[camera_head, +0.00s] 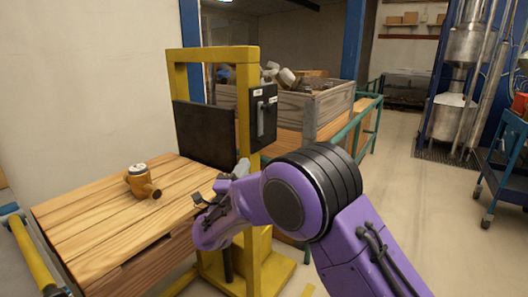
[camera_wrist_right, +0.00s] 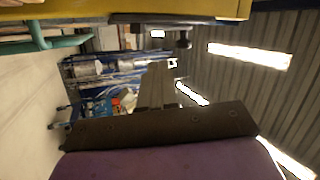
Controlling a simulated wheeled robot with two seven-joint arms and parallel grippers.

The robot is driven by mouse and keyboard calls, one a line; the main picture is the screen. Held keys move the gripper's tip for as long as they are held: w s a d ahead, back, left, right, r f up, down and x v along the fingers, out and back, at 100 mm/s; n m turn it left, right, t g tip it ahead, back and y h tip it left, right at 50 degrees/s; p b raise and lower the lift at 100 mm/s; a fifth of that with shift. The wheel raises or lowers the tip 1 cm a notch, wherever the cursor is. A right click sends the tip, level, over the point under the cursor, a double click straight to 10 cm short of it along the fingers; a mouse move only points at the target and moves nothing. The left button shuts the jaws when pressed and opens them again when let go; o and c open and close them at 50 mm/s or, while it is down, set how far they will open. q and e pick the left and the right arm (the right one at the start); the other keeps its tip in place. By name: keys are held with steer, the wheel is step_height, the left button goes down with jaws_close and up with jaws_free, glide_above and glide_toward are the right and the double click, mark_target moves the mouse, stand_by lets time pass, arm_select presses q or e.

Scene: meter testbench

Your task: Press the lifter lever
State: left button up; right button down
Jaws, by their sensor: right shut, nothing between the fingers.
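The lifter lever (camera_head: 261,118) is a grey handle, upright on a black box (camera_head: 257,100) on the right post of a yellow frame (camera_head: 243,75). My purple right arm reaches in from the lower right. Its gripper (camera_head: 208,198) is shut and empty, low in front of the frame near the table's right edge, below and left of the lever and apart from it. The fingertips are small and partly hidden by the wrist. In the right wrist view, a yellow beam (camera_wrist_right: 130,10) crosses the top, with a dark part and knob (camera_wrist_right: 183,40) under it. My left gripper is not in view.
A dark panel (camera_head: 205,133) hangs in the frame. Behind are a wooden crate (camera_head: 325,105) and green rails (camera_head: 368,125). A blue cart (camera_head: 505,155) stands at right. Floor between is clear.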

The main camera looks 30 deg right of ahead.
step_height(320, 180, up, 4)
steer(key=r+m+g+h, duration=0.1)
steer(key=m+g+h, duration=0.1)
steer(key=m, duration=0.2)
arm_select(q)
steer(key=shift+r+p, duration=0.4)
steer(key=shift+p, duration=0.8)
arm_select(e)
glide_toward(268, 112)
steer(key=x, duration=0.7)
steer(key=shift+f, duration=0.15)
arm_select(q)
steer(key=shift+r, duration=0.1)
